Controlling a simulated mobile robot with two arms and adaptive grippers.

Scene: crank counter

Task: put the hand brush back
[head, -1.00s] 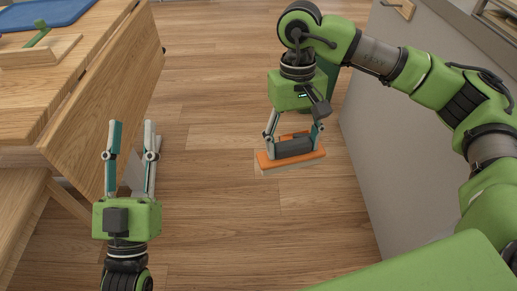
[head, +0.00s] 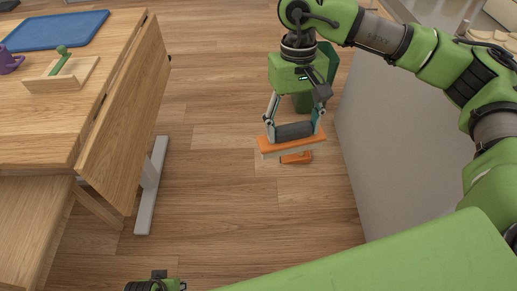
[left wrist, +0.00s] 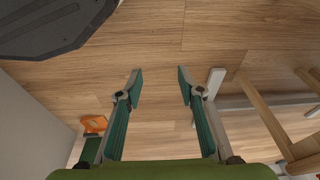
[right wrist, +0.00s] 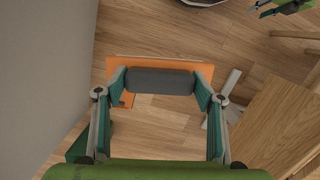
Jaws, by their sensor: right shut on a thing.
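The hand brush (head: 292,142) has a flat orange body, a pale underside edge and a dark grey handle. My right gripper (head: 293,128) is shut on that handle and holds the brush level above the floor. In the right wrist view the fingers clasp the two ends of the handle (right wrist: 160,81), with the orange body (right wrist: 203,73) beyond it. My left gripper (left wrist: 159,85) is open and empty in the left wrist view. Only its top shows at the bottom edge of the head view. The brush's place is not clear to me.
A small orange object (head: 297,158) lies on the floor below the brush; its kind is unclear. A grey cabinet side (head: 395,150) bounds the right.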

